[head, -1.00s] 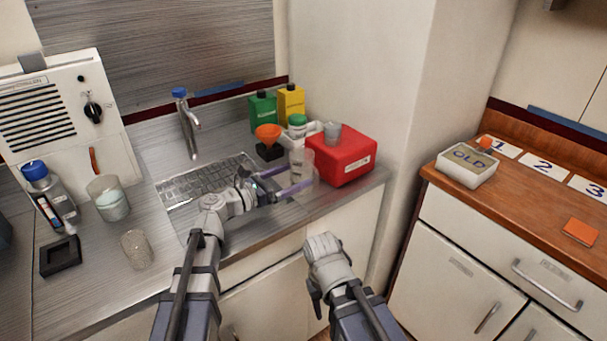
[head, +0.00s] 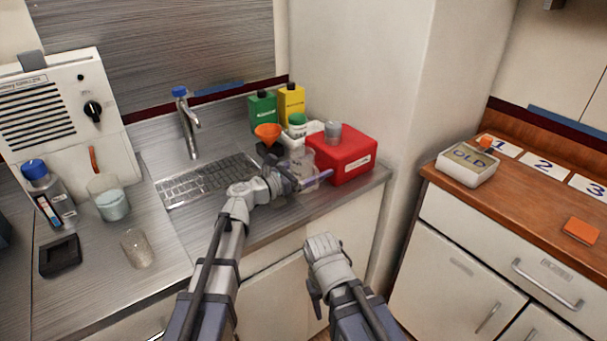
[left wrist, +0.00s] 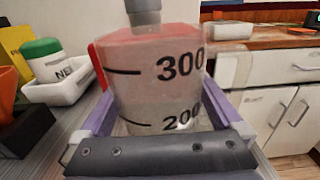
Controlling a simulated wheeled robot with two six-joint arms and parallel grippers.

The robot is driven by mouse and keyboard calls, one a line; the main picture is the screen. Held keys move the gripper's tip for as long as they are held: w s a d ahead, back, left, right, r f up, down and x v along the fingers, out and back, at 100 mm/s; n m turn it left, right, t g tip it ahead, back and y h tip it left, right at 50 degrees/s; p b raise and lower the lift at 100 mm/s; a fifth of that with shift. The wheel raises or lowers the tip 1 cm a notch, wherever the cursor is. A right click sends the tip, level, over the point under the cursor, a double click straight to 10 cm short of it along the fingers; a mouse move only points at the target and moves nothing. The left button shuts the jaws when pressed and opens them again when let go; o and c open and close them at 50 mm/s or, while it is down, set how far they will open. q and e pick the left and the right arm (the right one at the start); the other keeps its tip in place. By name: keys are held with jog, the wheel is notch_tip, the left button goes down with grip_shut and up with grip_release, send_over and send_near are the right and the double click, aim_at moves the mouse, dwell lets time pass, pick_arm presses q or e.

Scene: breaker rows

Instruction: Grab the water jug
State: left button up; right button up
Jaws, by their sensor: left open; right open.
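The water jug (head: 303,157) is a clear measuring jug on the steel counter, left of the red box. In the left wrist view the jug (left wrist: 155,75) fills the middle, with 300 and 200 marks and a clear handle at its right. My left gripper (head: 308,172) is open, its purple fingers on either side of the jug's lower part. Whether they touch it cannot be told. The gripper hides the jug's base. My right gripper (head: 325,262) is open and empty, low in front of the cabinet.
A white tray with a green-lidded pot (head: 297,125) and an orange funnel (head: 267,133) are nearby. A faucet (head: 188,125) and drain grid (head: 207,180) lie to the left.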

pick_arm(q)
jog(key=shift+c, duration=0.2)
jog(key=c, duration=1.1)
jog(key=shift+r, duration=0.1)
notch_tip(320, 180, up, 10)
jog(key=p, duration=1)
